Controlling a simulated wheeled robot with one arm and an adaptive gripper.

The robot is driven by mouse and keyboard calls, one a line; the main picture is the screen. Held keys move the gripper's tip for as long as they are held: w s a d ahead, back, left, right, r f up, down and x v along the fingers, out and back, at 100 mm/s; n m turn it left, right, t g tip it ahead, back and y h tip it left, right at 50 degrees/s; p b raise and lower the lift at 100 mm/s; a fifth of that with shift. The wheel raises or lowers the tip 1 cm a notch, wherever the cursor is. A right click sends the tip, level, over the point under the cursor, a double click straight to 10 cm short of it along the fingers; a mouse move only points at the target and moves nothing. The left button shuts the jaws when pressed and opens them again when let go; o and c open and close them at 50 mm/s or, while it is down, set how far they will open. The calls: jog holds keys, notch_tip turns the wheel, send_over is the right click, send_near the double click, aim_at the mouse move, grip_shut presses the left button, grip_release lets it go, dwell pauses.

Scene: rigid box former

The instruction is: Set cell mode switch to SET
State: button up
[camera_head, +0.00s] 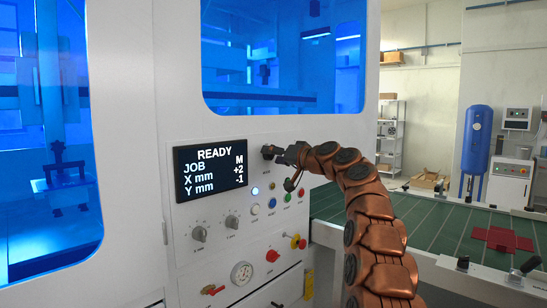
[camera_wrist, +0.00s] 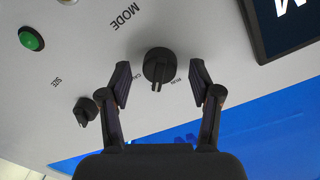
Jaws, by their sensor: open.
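The mode switch is a round black knob (camera_wrist: 157,65) with a raised grip bar, under the printed word MODE in the wrist view. The bar's end points toward my palm, between the labels. My gripper (camera_wrist: 160,76) is open, with one finger on each side of the knob and a gap on both sides. In the head view my gripper (camera_head: 276,152) is at the panel, right of the display, and largely hides the knob.
The display (camera_head: 211,170) reads READY, JOB M, X +2, Y -1. A smaller black knob (camera_wrist: 85,110) and a green button (camera_wrist: 31,39) are near my left finger in the wrist view. Buttons, dials and a red knob (camera_head: 272,255) lie below. A green table (camera_head: 440,225) stands right.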

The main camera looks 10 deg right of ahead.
jog(key=v, duration=1.1)
jog(key=shift+s, duration=0.25)
jog(key=shift+d, duration=0.15)
dwell(0.4)
jog(key=s+a+f+n+g, duration=0.2)
jog(key=s+a+f+g, duration=0.4)
jog(key=s+a+f, duration=0.55)
jog(key=s+a+f+g+h, duration=0.1)
jog(key=s+a+f+g, duration=0.1)
jog(key=s+a+f, duration=0.4)
jog(key=s+a+f+g+h, duration=0.1)
jog(key=s+f+g, duration=0.25)
jog(key=s, duration=0.55)
jog(key=s+d+f+m+g+h, duration=0.15)
jog(key=s+d+f, duration=0.35)
jog(key=s, duration=0.5)
jog(key=s+d+f+g+h, duration=0.25)
jog(key=s+f, duration=0.45)
jog(key=s, duration=0.4)
jog(key=s+d+f+g+h, duration=0.2)
jog(key=s+d+f+h, duration=0.15)
jog(key=s+f, duration=0.45)
notch_tip(320, 180, up, 16)
jog(key=s+d+t+p, duration=0.1)
jog(key=p, duration=1.2)
jog(key=shift+s, duration=0.25)
